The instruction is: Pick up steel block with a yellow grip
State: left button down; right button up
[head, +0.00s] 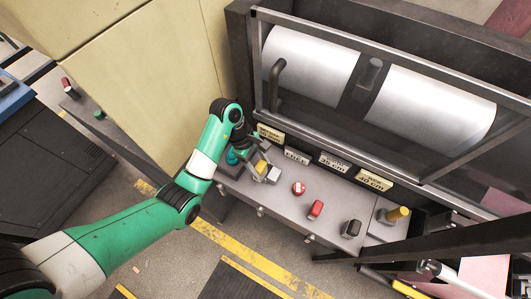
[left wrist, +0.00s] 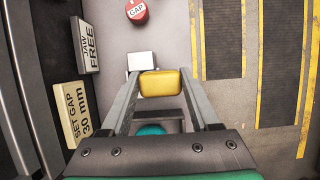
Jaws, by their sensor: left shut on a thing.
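The steel block (head: 273,175) with a yellow grip (head: 261,167) is at the left end of the grey bench ledge. My left gripper (head: 264,170) comes down over it from the left arm. In the left wrist view, the yellow grip (left wrist: 160,83) sits between the two fingertips (left wrist: 160,88), which are shut on it. A pale steel part of the block (left wrist: 141,61) shows just beyond the grip. I cannot tell whether the block is touching the ledge. My right gripper is not in view.
The ledge (head: 278,212) also holds a red round GAP knob (head: 298,188), a red block (head: 315,209), a dark block (head: 351,229) and a yellow-topped post (head: 397,213). Behind stand small signs (head: 370,177) and a framed machine with pale rolls (head: 430,105). Yellow-striped floor lies in front.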

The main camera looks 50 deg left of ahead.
pick_arm(q)
jog(key=s+d+p, duration=0.2)
jog(key=s, duration=0.4)
jog(key=s+d+p, duration=0.2)
jog(key=s, duration=0.5)
jog(key=shift+s+d, duration=0.15)
jog(key=shift+d, duration=0.15)
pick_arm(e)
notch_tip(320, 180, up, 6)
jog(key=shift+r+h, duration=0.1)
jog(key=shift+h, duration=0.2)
